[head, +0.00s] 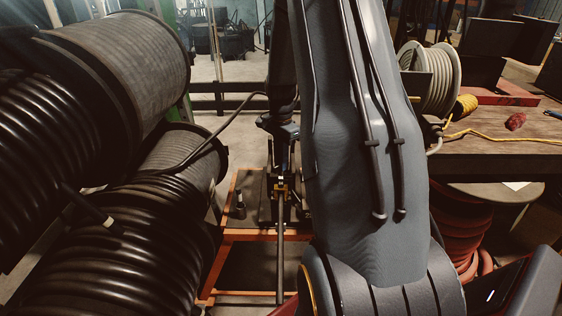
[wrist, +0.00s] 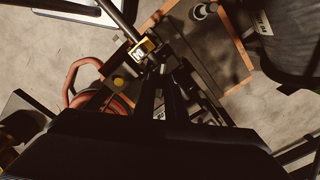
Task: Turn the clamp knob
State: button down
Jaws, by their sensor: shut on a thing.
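My gripper (head: 281,170) points down over the crimper stand, partly hidden behind my own arm in the head view. In the wrist view my gripper's two dark fingers (wrist: 163,76) reach up to a small dark part beside a yellow block (wrist: 143,48). They are shut on that part, which I take to be the clamp knob; the fingers hide most of it. The yellow block also shows just below my gripper in the head view (head: 281,188). A long metal bar (head: 280,250) runs from the block toward the front. The knob's turn angle cannot be told.
The crimper stands on an orange-framed stand (head: 262,236). Large black hose reels (head: 120,85) crowd the left side. A wooden workbench (head: 500,135) with a cable spool (head: 432,78) stands at right. A red hose coil (head: 460,225) sits below it.

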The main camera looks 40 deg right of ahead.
jog(key=shift+m, duration=1)
jog(key=c, duration=1.8)
grip_release()
jog(key=shift+a+r+b, duration=0.1)
jog(key=shift+r+b, duration=0.85)
jog(key=shift+r, duration=3)
